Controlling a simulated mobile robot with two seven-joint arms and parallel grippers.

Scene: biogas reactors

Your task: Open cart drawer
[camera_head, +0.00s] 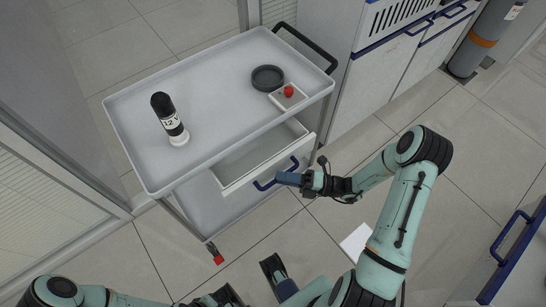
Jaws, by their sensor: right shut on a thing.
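The cart (215,75) is a light grey trolley with a tray top and a black push handle (306,46). Its drawer (245,175), under the top, is partly pulled out, and a strip of its empty-looking inside shows. The drawer has a blue bar handle (262,186). My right gripper (285,178) reaches in from the right with its blue fingers shut on this handle, covering part of it. My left gripper (280,278) is low in the picture, apart from the cart and cut by the bottom edge; its jaw opening is unclear.
On the cart top are a black-and-white bottle (168,117) labelled 12, a dark round dish (267,77) and a red button on a white base (289,92). Cabinets with blue handles (420,28) stand behind right.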

